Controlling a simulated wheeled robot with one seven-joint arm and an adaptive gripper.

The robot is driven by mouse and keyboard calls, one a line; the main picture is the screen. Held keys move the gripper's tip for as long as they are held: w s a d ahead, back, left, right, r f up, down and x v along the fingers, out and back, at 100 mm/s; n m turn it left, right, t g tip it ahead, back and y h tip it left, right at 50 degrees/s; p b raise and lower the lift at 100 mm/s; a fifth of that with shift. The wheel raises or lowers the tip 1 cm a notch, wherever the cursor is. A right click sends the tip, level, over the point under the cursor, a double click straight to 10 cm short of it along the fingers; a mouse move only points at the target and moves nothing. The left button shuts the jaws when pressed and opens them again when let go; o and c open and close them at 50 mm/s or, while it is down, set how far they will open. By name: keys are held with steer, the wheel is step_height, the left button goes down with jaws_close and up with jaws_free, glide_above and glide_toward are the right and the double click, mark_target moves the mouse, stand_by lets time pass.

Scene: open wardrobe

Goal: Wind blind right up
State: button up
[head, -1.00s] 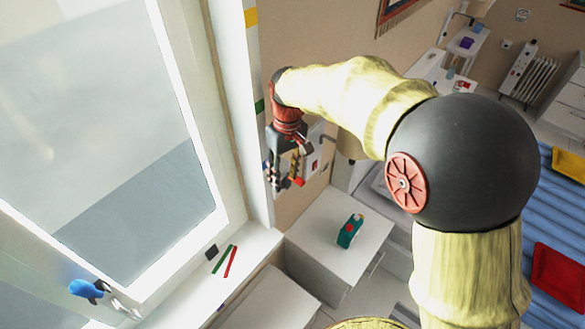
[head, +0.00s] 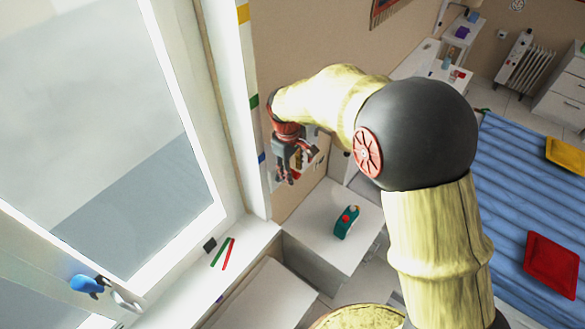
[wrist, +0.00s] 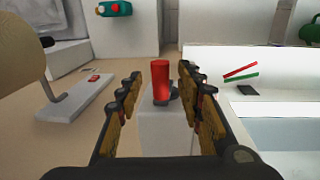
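A red upright cylinder, like a crank knob (wrist: 160,80), stands on a small dark grey base on a white box (wrist: 165,130) in the wrist view. My gripper (wrist: 161,88) is open, with one finger on each side of the knob and visible gaps between. In the head view my gripper (head: 292,162) is beside the wall right of the window, in front of a white wall box (head: 320,155); the knob is not clear there. The window (head: 100,120) is pale above and darker grey below; I cannot tell whether that is a blind.
A white cabinet (head: 315,238) with a teal-and-red object (head: 347,222) stands below my gripper. Red and green sticks (head: 228,255) and a dark block (head: 210,244) lie on the windowsill. A blue striped bed (head: 500,200) is at the right.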

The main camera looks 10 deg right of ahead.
steer(key=shift+c, duration=1.3)
jaws_close()
